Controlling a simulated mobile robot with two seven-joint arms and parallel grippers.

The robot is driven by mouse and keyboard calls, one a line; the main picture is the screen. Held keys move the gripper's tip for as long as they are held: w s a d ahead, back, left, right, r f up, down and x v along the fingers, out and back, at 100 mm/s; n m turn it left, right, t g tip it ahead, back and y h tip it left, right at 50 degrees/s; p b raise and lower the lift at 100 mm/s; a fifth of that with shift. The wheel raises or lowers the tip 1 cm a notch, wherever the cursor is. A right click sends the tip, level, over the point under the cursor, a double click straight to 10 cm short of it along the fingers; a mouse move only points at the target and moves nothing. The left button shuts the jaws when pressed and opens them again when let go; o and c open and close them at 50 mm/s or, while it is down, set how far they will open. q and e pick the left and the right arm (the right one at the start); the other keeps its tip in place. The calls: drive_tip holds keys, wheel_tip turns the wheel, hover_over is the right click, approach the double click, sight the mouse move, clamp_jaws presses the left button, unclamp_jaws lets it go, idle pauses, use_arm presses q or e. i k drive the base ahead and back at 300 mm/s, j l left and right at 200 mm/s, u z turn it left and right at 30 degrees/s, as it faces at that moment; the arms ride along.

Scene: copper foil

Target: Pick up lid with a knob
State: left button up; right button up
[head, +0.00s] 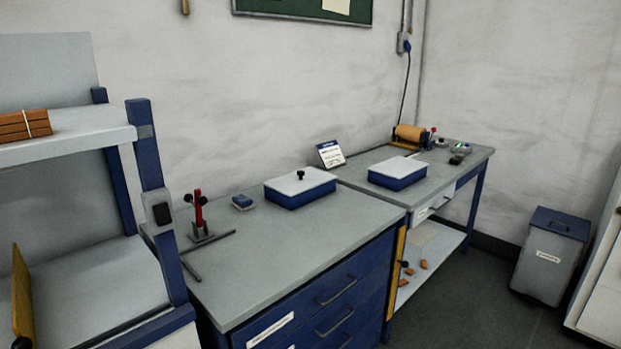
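A white lid with a black knob (285,184) lies on a blue box (301,197) on the grey top of the drawer bench. The lid looks flat and covers the box. A second blue box (398,179) with a white top stands on the farther bench to the right; I see no clear knob on it. Neither of my grippers shows in the head view.
A red and black stand (199,218) and a small blue item (242,202) stand left of the lidded box. A sign card (330,154) stands behind. The front of the drawer bench (300,248) is clear. A blue shelf post (158,195) rises at left. A bin (551,254) stands at right.

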sight(296, 182)
drive_tip(key=i+l, duration=0.4)
drive_tip(key=i+l+u, duration=0.1)
drive_tip(key=i+l, duration=0.25)
drive_tip(key=l, duration=0.2)
